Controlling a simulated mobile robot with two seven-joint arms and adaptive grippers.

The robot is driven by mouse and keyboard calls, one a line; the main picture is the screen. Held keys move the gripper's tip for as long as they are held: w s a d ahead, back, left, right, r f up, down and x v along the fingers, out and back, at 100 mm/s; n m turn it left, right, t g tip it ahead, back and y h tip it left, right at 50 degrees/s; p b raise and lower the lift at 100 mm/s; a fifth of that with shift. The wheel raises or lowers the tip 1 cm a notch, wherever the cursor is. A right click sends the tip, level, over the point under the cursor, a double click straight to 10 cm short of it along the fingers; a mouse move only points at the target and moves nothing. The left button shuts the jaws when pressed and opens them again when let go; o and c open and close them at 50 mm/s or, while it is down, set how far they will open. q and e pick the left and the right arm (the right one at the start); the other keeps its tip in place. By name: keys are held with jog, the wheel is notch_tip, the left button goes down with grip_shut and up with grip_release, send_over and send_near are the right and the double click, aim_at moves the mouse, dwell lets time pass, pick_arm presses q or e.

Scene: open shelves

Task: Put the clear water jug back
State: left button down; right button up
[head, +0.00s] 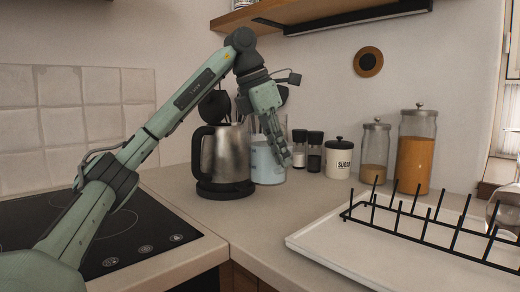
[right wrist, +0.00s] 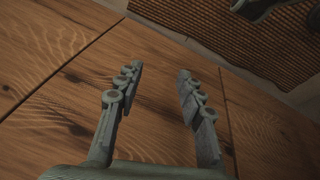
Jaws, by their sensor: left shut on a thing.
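The clear water jug (head: 264,170) stands upright at the back of the counter, just right of the steel kettle, with pale blue water in it. My left gripper (head: 283,150) reaches down in front of the jug and is shut on it, covering part of its right side. The hold itself is partly hidden by the fingers. I cannot tell whether the jug's base touches the counter. My right gripper (right wrist: 158,90) shows in the right wrist view, open and empty, over wooden boards.
The steel kettle (head: 226,155) stands close left of the jug. Dark-lidded shakers (head: 314,152), a sugar canister (head: 339,160) and glass jars (head: 415,152) stand to the right. A white tray with a black rack (head: 330,245) lies front right; a black cooktop (head: 130,235) is left.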

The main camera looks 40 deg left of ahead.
pick_arm(q)
jog(key=x, duration=0.4)
jog(key=w+x, duration=0.1)
jog(key=x, duration=0.2)
jog(key=shift+s+d+r, duration=0.1)
jog(key=shift+d+r, duration=0.15)
jog(key=shift+r, duration=0.05)
pick_arm(e)
jog(key=shift+a+r, duration=0.1)
jog(key=shift+r, duration=0.05)
pick_arm(q)
jog(key=c, duration=2)
grip_release()
jog(key=shift+f, duration=0.25)
jog(key=o, duration=0.4)
jog(key=shift+r, duration=0.1)
